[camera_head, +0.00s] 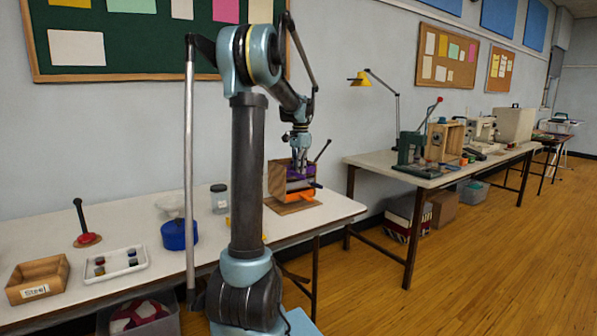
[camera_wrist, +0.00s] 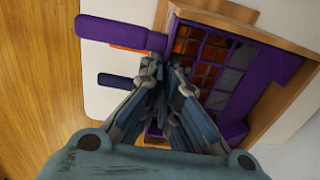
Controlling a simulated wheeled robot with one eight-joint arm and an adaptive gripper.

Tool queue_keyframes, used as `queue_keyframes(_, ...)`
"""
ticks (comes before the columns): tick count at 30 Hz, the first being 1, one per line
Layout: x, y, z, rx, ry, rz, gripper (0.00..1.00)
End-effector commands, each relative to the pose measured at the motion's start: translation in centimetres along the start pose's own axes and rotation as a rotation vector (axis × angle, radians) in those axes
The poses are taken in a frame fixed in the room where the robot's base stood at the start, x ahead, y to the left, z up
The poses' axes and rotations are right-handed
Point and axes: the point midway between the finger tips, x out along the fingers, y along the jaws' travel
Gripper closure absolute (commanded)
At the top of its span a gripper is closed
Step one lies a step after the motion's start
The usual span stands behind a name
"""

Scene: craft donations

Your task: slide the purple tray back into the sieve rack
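The purple tray (camera_wrist: 188,25) has a mesh floor with orange and grey showing through, and a thick purple handle (camera_wrist: 120,33) pointing left. It lies within the light wooden frame of the sieve rack (camera_wrist: 262,36); how far it sticks out is unclear. In the head view the purple tray (camera_head: 300,171) shows in the upper part of the rack (camera_head: 276,180), above an orange part (camera_head: 300,196). My gripper (camera_wrist: 167,68) is at the tray's handle side, its fingertips close together just below the handle's base. Whether they pinch the tray edge is hidden. It also shows in the head view (camera_head: 302,167).
A dark blue handle (camera_wrist: 120,80) sticks out below the purple one. On the same table stand a jar (camera_head: 219,198), a blue container (camera_head: 179,234), a white tray (camera_head: 115,265) and a wooden "Steel" box (camera_head: 38,279). A second table (camera_head: 385,162) stands right.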

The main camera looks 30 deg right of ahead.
Motion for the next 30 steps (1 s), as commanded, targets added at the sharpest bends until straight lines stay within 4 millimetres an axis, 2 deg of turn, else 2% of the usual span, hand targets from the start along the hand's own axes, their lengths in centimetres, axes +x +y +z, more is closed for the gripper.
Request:
queue_keyframes(22, 0.23, -0.18, -0.15, -0.002, -0.013, 0.006, 1.00)
queue_keyframes(26, 0.23, -0.18, -0.13, -0.002, -0.014, 0.006, 0.72)
queue_keyframes(30, 0.23, -0.18, -0.13, -0.002, -0.014, 0.006, 0.72)
